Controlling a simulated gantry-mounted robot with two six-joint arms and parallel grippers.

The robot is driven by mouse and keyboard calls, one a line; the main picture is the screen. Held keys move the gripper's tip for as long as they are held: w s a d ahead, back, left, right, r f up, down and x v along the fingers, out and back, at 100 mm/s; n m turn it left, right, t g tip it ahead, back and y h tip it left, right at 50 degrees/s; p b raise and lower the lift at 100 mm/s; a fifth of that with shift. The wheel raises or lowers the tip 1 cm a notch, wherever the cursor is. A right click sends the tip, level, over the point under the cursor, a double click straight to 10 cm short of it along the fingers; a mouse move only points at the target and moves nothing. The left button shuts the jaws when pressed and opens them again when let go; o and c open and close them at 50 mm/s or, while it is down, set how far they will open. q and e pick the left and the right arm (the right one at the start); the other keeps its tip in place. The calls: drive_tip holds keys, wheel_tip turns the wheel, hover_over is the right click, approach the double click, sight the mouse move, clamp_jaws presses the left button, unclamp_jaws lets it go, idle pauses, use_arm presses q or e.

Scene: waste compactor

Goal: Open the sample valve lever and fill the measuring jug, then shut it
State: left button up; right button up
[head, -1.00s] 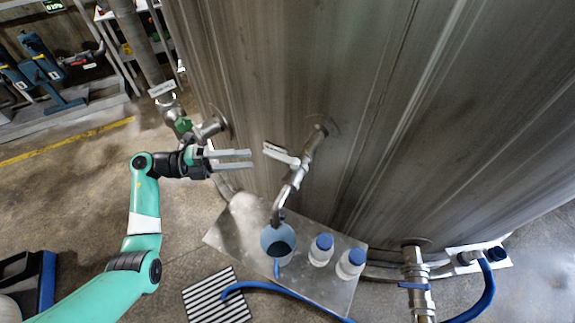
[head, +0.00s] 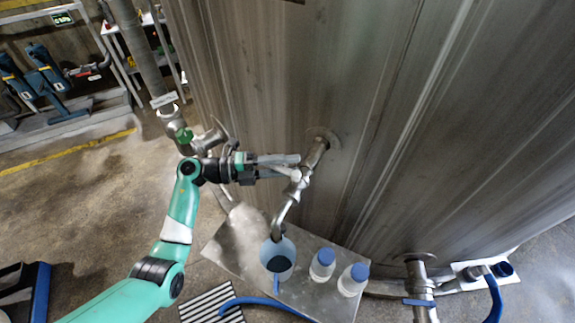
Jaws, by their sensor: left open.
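The sample valve (head: 303,172) is on a metal pipe coming out of the tank wall, with its spout (head: 279,222) bent down. The lever is mostly hidden by my left gripper. My left gripper (head: 285,166) is open, with its fingers at the valve's lever; I cannot tell whether they touch it. The blue measuring jug (head: 289,247) stands upright under the spout on a metal shelf (head: 232,243). Its inside looks dark, and I cannot make out a level or a stream. My right gripper is not in view.
Two white bottles with blue caps (head: 325,256) (head: 359,272) stand right of the jug. A blue hose (head: 262,302) runs in front of the shelf. Another valve with a green part (head: 184,135) is left of my gripper. The large tank wall (head: 400,130) fills the back.

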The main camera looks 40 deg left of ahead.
use_arm(q)
clamp_jaws()
idle(1.4)
